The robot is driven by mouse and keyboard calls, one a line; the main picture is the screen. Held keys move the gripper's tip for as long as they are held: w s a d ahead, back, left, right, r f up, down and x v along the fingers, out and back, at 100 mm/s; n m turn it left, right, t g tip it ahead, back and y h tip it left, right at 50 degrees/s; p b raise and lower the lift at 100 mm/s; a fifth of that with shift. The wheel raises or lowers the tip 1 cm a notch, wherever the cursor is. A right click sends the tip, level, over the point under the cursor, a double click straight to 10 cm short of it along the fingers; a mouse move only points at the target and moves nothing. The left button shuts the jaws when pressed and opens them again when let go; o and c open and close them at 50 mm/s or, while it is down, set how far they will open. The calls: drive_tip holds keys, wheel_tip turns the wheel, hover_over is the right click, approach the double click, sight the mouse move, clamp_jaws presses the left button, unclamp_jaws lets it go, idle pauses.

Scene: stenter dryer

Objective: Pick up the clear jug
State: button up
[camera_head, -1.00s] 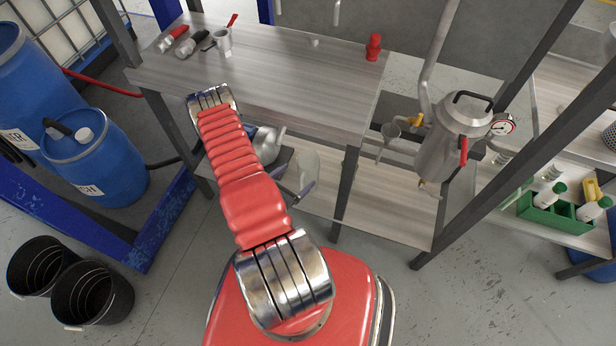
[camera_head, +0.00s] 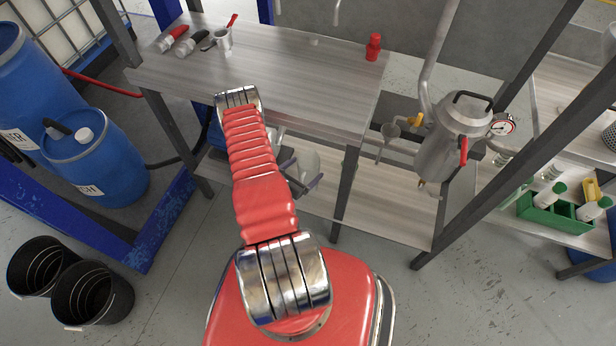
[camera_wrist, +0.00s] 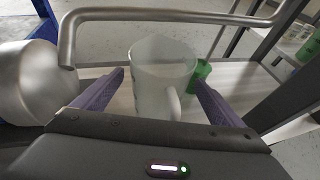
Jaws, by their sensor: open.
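The clear jug (camera_wrist: 160,62) stands on the lower shelf of the bench, upright, with its handle toward my wrist camera. In the head view the jug (camera_head: 309,160) shows under the tabletop's front edge, partly covered by my gripper. My gripper (camera_wrist: 160,84) is open, with one dark purple finger on each side of the jug. I cannot tell whether either finger touches it. In the head view my gripper (camera_head: 297,175) is low beside the jug, partly behind my red arm.
A rounded metal vessel (camera_wrist: 22,85) stands left of the jug. A metal bar (camera_wrist: 180,15) crosses above and beyond it. A green object (camera_wrist: 201,72) is close behind its right side.

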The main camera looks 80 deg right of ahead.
drive_tip(key=shift+x, duration=1.05)
drive_tip(key=c, duration=1.5)
